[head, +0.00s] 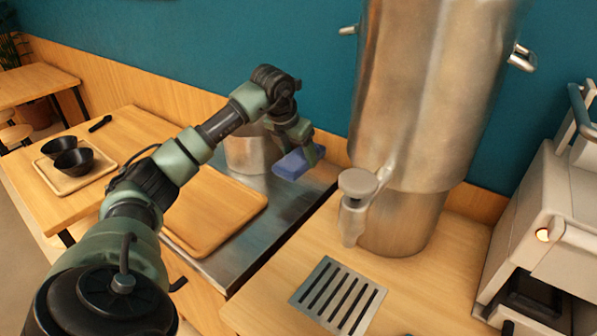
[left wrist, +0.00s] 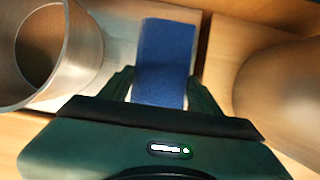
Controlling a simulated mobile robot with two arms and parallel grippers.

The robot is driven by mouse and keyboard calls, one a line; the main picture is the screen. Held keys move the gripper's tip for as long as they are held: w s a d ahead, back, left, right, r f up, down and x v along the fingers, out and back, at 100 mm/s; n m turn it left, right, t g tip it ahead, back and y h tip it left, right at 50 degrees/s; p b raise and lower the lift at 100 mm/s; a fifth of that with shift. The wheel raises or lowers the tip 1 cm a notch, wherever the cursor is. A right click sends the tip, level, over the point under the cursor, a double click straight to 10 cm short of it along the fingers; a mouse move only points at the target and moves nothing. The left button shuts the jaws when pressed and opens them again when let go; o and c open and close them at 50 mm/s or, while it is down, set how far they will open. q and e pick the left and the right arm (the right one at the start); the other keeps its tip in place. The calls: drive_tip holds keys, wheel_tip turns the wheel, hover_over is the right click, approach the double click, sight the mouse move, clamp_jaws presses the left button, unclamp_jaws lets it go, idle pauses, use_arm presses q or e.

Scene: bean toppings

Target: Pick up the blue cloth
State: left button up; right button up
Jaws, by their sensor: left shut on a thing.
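The blue cloth (head: 293,164) is a folded block held in the fingers of my left gripper (head: 307,149). It is over the metal counter, beside the metal pot and left of the large steel dispenser. In the left wrist view the cloth (left wrist: 165,62) sits between the two fingers of my left gripper (left wrist: 160,88), which are shut on its sides. I cannot tell for sure whether the cloth is clear of the metal surface beneath it. My right gripper is not in view.
A metal pot (head: 247,152) stands close left of the cloth. A large steel dispenser (head: 425,90) stands right. A wooden board (head: 212,212) lies in front on the metal counter (head: 283,213). A slotted drain plate (head: 338,296), a machine (head: 545,235) and a tray with bowls (head: 70,181) stand around.

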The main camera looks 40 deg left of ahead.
sight(298, 155)
use_arm(q)
wheel_tip(298, 155, up, 12)
drive_tip(key=shift+r+p, duration=0.2)
drive_tip(key=shift+p, duration=0.1)
